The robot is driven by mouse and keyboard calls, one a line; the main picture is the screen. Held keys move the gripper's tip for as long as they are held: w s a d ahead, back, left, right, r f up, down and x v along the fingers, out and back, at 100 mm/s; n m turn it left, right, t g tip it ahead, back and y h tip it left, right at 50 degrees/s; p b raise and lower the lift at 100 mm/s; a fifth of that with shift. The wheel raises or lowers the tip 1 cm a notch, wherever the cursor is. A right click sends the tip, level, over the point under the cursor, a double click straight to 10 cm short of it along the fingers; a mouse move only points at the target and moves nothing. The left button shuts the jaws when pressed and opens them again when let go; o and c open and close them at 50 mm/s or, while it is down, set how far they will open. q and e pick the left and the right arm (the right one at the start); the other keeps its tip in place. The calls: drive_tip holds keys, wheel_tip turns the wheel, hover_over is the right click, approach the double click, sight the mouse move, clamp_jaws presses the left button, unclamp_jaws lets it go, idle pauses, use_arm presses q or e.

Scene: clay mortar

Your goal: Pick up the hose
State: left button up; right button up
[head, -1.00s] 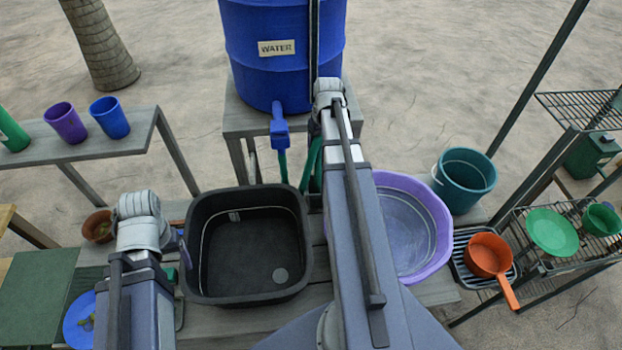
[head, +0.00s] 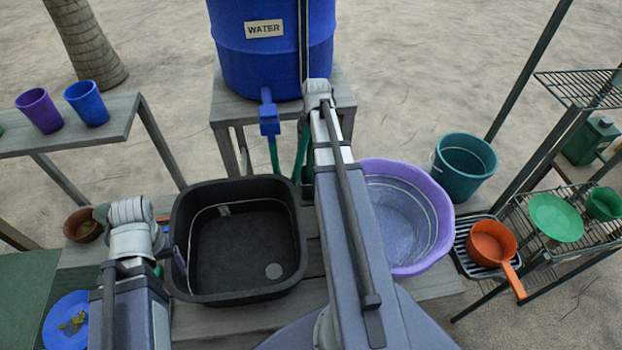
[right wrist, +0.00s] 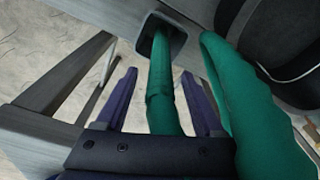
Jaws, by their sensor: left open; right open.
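The green hose (head: 274,157) hangs from the blue tap (head: 269,118) of the water barrel. A second green stretch (head: 301,155) shows just left of my right arm. In the right wrist view, the hose (right wrist: 161,85) drops from a dark square outlet and passes between the two fingers of my right gripper (right wrist: 162,102). These fingers are apart, with a gap on both sides of the hose. Another thick green stretch curves down outside the right finger. My left gripper (head: 178,262) is largely hidden beside the black basin's left wall; no hose shows near it.
The black basin (head: 182,215) and purple basin (head: 440,225) stand on the wooden bench either side of my right arm. A teal bucket (head: 463,170) and an orange pan (head: 492,243) are at right. The barrel's wooden stand (head: 228,112) is behind.

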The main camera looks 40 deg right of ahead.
drive_tip(key=shift+w+f, duration=0.1)
drive_tip(key=shift+f, duration=0.55)
drive_tip(key=shift+r, duration=0.1)
clamp_jaws()
